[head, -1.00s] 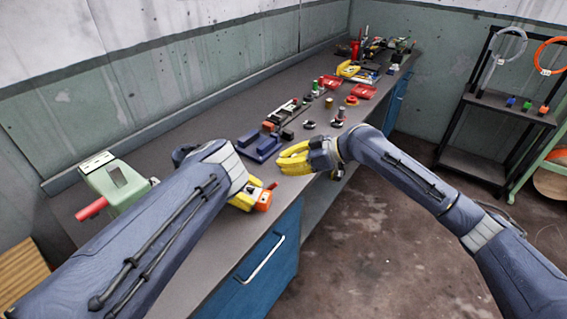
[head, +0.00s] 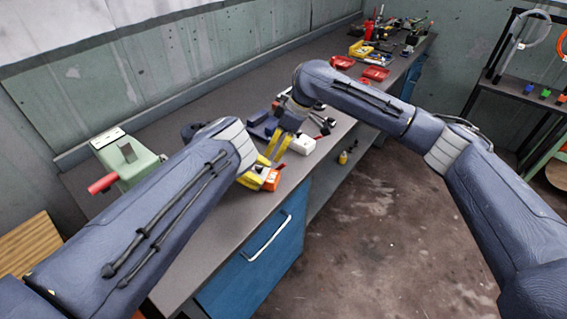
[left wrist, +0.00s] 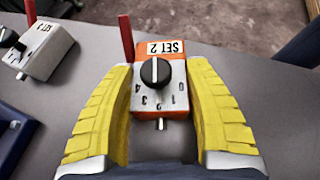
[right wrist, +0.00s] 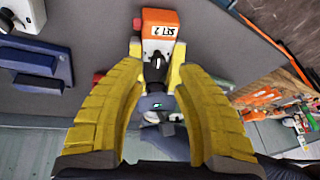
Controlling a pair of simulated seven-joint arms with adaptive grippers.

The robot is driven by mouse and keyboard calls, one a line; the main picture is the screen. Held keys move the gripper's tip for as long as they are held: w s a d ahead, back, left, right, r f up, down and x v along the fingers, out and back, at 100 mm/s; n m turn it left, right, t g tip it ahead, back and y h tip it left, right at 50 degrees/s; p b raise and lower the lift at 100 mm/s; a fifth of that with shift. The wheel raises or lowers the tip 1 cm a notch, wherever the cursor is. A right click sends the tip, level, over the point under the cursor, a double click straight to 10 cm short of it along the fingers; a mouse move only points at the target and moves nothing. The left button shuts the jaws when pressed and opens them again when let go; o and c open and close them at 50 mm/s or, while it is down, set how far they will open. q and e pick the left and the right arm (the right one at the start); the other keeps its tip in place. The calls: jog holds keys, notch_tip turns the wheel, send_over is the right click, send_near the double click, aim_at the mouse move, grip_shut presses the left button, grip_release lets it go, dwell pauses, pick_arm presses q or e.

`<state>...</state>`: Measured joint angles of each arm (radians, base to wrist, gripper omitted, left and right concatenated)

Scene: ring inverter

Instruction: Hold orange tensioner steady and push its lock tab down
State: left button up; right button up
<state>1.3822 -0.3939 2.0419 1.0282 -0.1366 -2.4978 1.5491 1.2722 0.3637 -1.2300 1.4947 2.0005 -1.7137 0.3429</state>
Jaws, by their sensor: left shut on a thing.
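The orange tensioner (head: 271,180) is a small block with a grey-white face, a black dial and a SET 2 label. It sits by the bench's front edge. My left gripper (left wrist: 160,65) is shut on the tensioner (left wrist: 175,110), one yellow finger along each side. In the left wrist view a red lock tab (left wrist: 126,38) stands up at its left side. My right gripper (head: 277,150) is above and beyond the tensioner, pointing down. Its fingers are apart with nothing between them; the tensioner (right wrist: 160,25) appears past their tips in the right wrist view.
A white box (head: 302,145) lies close right of my right gripper; a similar box (left wrist: 45,50) with a red tab shows in the left wrist view. A dark blue block (right wrist: 35,60) is nearby. A pale green machine with a red handle (head: 103,184) stands left. Red trays (head: 376,73) are farther back.

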aim_at(283, 164)
jog(key=shift+w+d+r+h, duration=1)
jog(key=shift+r+h, duration=0.75)
jog(key=shift+h, duration=0.45)
notch_tip(283, 164, down, 12)
jog(key=shift+s+r, duration=0.1)
jog(key=shift+r, duration=0.1)
